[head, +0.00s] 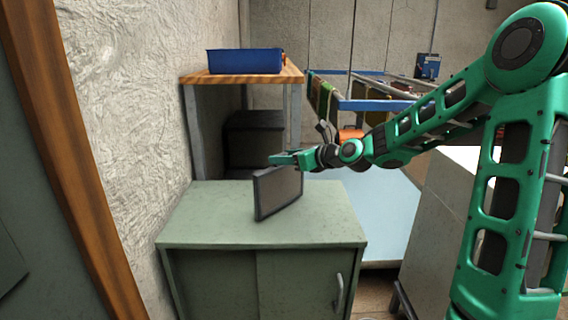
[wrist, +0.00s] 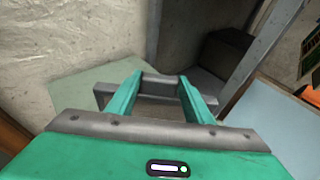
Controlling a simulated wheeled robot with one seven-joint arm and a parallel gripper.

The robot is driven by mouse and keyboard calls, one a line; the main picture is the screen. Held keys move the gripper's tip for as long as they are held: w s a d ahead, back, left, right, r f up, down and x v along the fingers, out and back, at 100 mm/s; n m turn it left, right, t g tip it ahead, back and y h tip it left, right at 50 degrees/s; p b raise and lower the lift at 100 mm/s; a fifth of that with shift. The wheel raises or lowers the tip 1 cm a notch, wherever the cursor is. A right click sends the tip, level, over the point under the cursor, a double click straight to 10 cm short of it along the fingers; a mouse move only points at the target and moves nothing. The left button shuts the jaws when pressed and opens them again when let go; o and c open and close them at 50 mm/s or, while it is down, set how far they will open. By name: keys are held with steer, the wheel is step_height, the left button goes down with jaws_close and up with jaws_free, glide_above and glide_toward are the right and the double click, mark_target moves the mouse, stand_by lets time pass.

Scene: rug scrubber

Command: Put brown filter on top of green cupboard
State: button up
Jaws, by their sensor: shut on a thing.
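The brown filter (head: 279,192) is a flat, dark grey-brown framed panel standing upright on edge over the green cupboard (head: 210,225). My gripper (head: 283,160) is shut on its top edge. In the wrist view the filter (wrist: 155,106) lies between the two green fingers of my gripper (wrist: 160,90). The filter's lower edge appears at or very near the cupboard top; I cannot tell whether it touches. The cupboard top also shows in the wrist view (wrist: 75,88).
Behind the cupboard stands a wooden-topped table (head: 245,77) with a blue bin (head: 245,61). A rough wall (head: 130,110) is close on the left. A pale blue surface (head: 375,210) and a grey cabinet (head: 432,215) are to the right. The rest of the cupboard top is clear.

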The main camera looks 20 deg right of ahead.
steer(key=shift+f, duration=0.65)
steer(key=o, duration=1.5)
steer(key=shift+f, duration=0.1)
